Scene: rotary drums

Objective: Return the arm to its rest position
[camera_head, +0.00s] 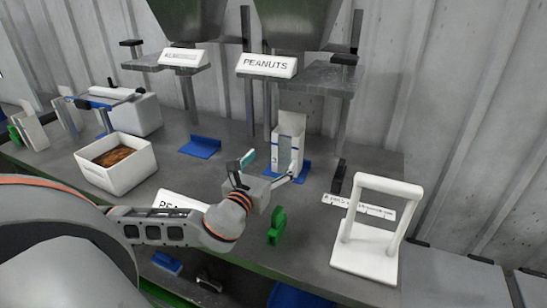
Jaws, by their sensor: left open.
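My left arm comes in from the left, low across the view, and its gripper (268,170) is over the middle of the grey table. The gripper is open, with its two fingers spread apart toward the back. A clear and white upright container (288,143) stands just behind the fingers on a blue base, under the hopper labelled PEANUTS (267,66). I cannot tell whether a finger touches it. My right gripper is not in view.
A white bin (117,165) with brown contents stands at the left. A white frame stand (365,258) is at the right, with a green piece (277,226) left of it. A blue holder (200,147) lies behind. A partly hidden sign (178,200) is beside my arm.

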